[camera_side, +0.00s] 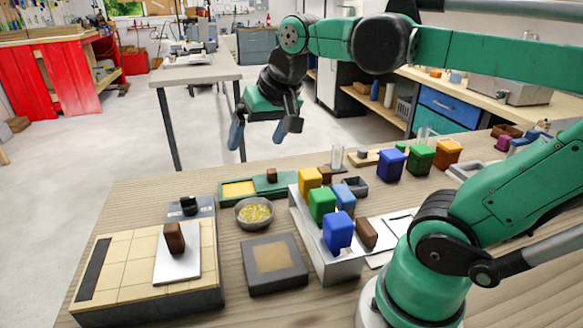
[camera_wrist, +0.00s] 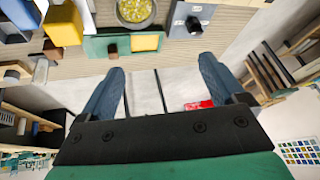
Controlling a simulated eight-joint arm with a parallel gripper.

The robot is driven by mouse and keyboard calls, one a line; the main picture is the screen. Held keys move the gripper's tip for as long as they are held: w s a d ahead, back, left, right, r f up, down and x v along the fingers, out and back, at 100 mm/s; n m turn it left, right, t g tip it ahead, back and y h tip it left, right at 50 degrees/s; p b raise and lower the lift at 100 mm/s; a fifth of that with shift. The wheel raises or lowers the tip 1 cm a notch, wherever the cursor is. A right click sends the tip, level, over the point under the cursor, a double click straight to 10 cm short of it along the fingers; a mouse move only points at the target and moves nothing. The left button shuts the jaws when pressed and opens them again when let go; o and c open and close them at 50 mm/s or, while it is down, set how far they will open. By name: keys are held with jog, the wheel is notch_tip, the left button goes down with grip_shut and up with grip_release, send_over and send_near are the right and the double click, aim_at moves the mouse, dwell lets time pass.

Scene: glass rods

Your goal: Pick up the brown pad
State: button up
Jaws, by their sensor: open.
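Several brown pieces are in view, and I cannot tell for certain which is the brown pad. An upright brown block (camera_side: 174,238) stands on a white plate (camera_side: 180,265) at the front left of the side view. Another brown block (camera_side: 366,233) is beside the blue block at the right.
A bowl of yellow pieces (camera_side: 254,213) and a dark square tray with a tan centre (camera_side: 270,256) are mid-table. A metal stand (camera_side: 322,255) carries yellow, green and blue blocks. The tan tiled board (camera_side: 130,266) fills the front left. Around my gripper the air is clear.

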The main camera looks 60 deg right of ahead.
jog(key=w+d+m+g, duration=0.1)
jog(key=d+m+g, duration=0.2)
jog(key=d+m, duration=0.95)
jog(key=m+g+y, duration=0.1)
jog(key=m+g, duration=0.2)
jog(key=m, duration=0.6)
send_over(325, 169)
jog(key=f, duration=0.2)
notch_tip(325, 169, down, 17)
jog(key=shift+d, duration=0.1)
jog(key=shift+f, duration=0.7)
grip_shut()
jog(key=shift+r, duration=0.1)
